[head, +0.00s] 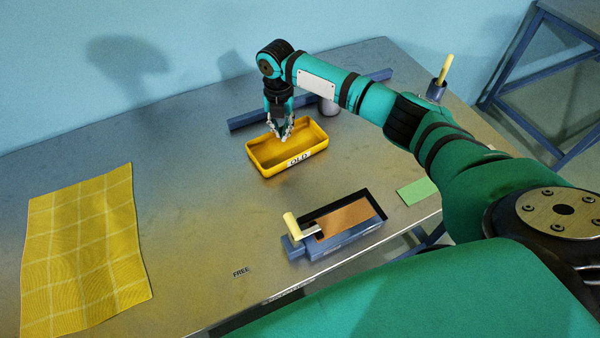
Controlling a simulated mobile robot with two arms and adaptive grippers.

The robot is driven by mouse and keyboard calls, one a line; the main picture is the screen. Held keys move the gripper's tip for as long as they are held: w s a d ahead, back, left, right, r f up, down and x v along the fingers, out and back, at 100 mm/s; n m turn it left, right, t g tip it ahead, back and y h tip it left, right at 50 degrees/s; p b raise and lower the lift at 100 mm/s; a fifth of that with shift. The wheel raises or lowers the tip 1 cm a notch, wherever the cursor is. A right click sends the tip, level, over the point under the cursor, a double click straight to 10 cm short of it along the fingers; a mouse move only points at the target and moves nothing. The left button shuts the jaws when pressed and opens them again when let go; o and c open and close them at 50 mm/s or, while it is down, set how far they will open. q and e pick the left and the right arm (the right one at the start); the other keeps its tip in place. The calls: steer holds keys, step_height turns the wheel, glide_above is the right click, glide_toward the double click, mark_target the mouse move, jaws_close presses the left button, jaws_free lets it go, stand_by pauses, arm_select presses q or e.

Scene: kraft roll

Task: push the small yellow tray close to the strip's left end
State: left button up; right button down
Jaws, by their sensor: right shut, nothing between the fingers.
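The small yellow tray (262,164) stands on the metal table, with a white label reading "OLD" on its near side. My right gripper (284,138) points down at the tray, its fingertips overlapping the tray's inside in the picture. It is shut and holds nothing. I cannot tell whether the fingers touch the tray. A brown strip (348,217) lies in a dark-edged blue holder in front of the tray, nearer the table's front edge. The tray is apart from it, behind and to the left. My left gripper is not in view.
A cream-handled part (292,225) sits at the holder's left end. A "FREE" label (241,272) lies left of it. A yellow gridded sheet (85,245) covers the left. A blue bar (245,121) and grey cylinder (328,107) are behind. A green card (417,191) lies right.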

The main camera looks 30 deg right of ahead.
steer(key=shift+w+d+f+b, duration=0.1)
steer(key=shift+w+d+b, duration=0.05)
steer(key=shift+w+b, duration=1.1)
steer(key=shift+w+d+b, duration=0.1)
steer(key=shift+w+b, duration=1.05)
steer(key=shift+w, duration=0.05)
steer(key=shift+s+p, duration=0.1)
steer(key=shift+p, duration=0.35)
steer(key=shift+s+p, duration=0.55)
steer(key=shift+p, duration=0.45)
step_height(320, 180, up, 7)
steer(key=p, duration=0.6)
steer(key=shift+p, duration=0.3)
steer(key=shift+r, duration=0.2)
